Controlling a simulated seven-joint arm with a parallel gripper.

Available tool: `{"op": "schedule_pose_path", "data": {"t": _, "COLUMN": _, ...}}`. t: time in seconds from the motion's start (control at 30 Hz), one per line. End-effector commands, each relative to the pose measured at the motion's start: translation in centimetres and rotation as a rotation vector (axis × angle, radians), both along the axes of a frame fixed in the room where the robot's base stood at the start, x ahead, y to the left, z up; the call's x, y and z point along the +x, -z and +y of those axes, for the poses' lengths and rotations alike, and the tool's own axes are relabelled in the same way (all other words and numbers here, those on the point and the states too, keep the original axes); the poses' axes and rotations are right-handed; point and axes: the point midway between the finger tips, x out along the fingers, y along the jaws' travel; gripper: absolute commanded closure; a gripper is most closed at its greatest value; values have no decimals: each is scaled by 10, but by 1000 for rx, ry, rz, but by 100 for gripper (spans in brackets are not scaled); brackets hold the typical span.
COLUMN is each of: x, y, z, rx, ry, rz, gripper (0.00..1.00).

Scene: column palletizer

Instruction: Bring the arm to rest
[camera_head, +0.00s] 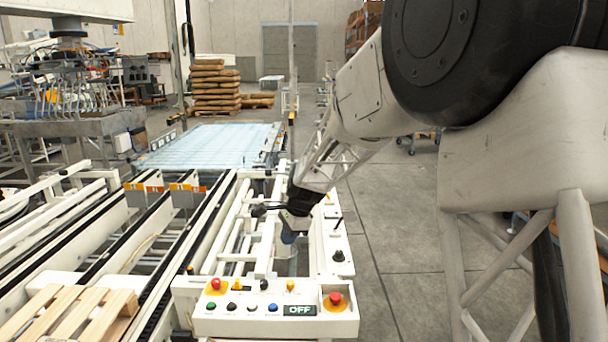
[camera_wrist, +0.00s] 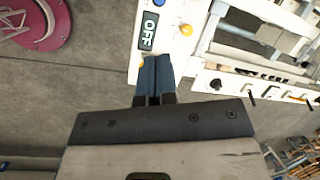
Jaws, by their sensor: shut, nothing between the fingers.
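My gripper (camera_head: 288,237) hangs at the end of my arm in the head view, low over the white conveyor frame and behind the front control panel (camera_head: 205,322). In the wrist view the two blue fingers of my gripper (camera_wrist: 154,62) lie together, with nothing between them. Beyond their tips, the wrist view shows the white panel with its OFF display (camera_wrist: 149,30) and a yellow knob (camera_wrist: 186,30). I cannot tell exactly how much space separates the fingertips from the frame.
The panel carries red buttons (camera_head: 215,284) (camera_head: 335,299) and the OFF display (camera_head: 299,310). A wooden pallet (camera_head: 75,314) lies at the lower left. Stacked brown sacks (camera_head: 214,86) stand at the back. Open grey floor (camera_head: 390,200) lies right of the conveyor.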

Motion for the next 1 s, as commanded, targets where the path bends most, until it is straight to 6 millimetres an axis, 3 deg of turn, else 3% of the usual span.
{"op": "schedule_pose_path", "data": {"t": 0.4, "x": -85, "y": -55, "z": -65, "rx": -72, "ry": -212, "rz": -98, "gripper": 100}}
{"op": "schedule_pose_path", "data": {"t": 1.0, "x": -217, "y": -96, "z": -142, "rx": -196, "ry": -519, "rz": -209, "gripper": 100}}
